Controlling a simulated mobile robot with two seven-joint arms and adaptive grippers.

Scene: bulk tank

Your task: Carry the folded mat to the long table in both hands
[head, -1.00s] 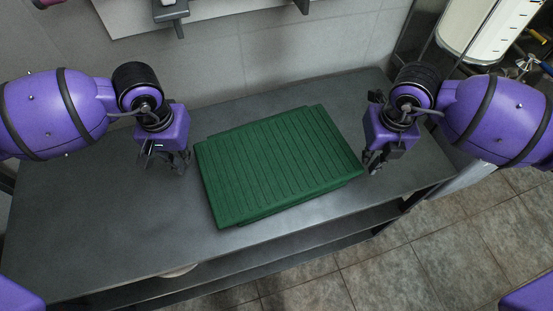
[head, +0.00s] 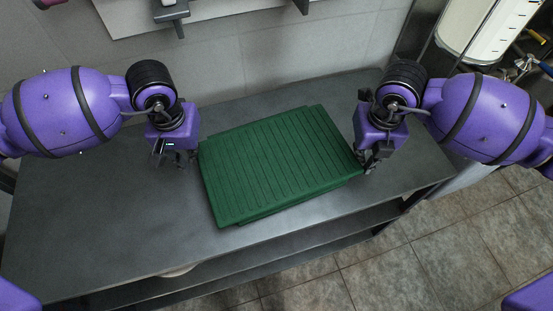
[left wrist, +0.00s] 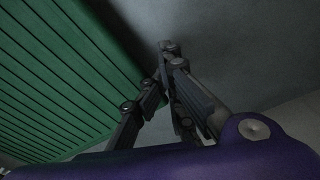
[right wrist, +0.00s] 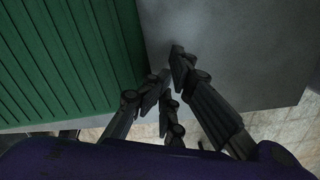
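The folded green ribbed mat (head: 280,165) lies flat on the dark grey metal table (head: 100,235), slightly turned. It also fills the left side of the left wrist view (left wrist: 50,85) and of the right wrist view (right wrist: 70,55). My left gripper (head: 190,160) is at the mat's left edge, its fingers apart and partly hiding that corner; they show in the left wrist view (left wrist: 163,70). My right gripper (head: 364,165) is at the mat's right edge, fingers apart, shown in the right wrist view (right wrist: 168,65). Whether the fingers touch the mat is unclear.
The table backs onto a pale tiled wall (head: 250,65), with a mounted panel above. A lower shelf (head: 300,250) runs below the tabletop. Tiled floor (head: 400,265) is open at the front right. A white cylindrical vessel (head: 480,30) stands at the upper right.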

